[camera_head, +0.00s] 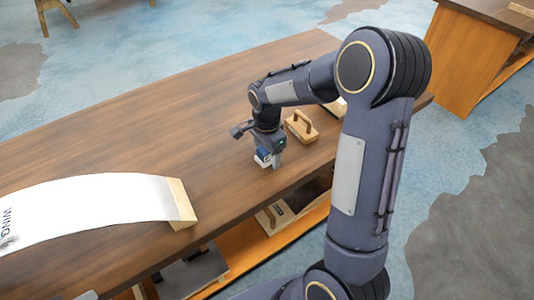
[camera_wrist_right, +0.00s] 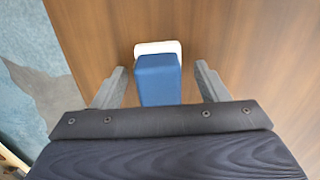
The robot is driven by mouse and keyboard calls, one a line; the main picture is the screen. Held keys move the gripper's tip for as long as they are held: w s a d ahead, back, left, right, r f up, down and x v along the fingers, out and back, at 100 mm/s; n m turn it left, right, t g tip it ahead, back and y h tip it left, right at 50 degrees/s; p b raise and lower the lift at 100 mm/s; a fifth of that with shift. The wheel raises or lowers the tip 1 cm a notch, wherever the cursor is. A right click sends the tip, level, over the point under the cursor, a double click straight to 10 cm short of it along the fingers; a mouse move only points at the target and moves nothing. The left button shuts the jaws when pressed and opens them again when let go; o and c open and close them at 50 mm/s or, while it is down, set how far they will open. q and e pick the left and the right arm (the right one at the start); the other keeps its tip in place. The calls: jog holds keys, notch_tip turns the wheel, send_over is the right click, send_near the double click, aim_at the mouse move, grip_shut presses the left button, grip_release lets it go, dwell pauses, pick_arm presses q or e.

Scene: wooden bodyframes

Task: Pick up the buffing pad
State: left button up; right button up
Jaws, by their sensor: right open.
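The buffing pad appears to be the small block with a blue body and a white base. It stands on the wooden table and shows in the head view (camera_head: 262,156), partly hidden by my right gripper (camera_head: 268,160). In the right wrist view the blue and white pad (camera_wrist_right: 157,80) lies between the two grey fingers of my right gripper (camera_wrist_right: 162,78). The gripper is open, with a visible gap on each side of the pad. My left gripper is not in view.
A wooden block with a handle (camera_head: 301,127) stands just beyond my right gripper. A curved white panel with a wooden end (camera_head: 100,203) lies at the left of the table (camera_head: 200,105). Several items lie on the shelf (camera_head: 262,248) below. The tabletop between panel and gripper is clear.

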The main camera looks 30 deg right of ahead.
jog(key=shift+c, duration=0.5)
jog(key=c, duration=1)
jog(key=shift+r, duration=0.5)
notch_tip(320, 180, up, 2)
jog(key=shift+r, duration=0.25)
jog(key=s+r, duration=0.3)
jog(key=s, duration=0.1)
jog(key=s+d+r, duration=0.1)
jog(key=s+r, duration=0.2)
jog(key=s, duration=0.2)
jog(key=s+r, duration=0.3)
jog(key=s, duration=0.2)
jog(key=shift+d+r, duration=0.25)
jog(key=shift+r, duration=0.05)
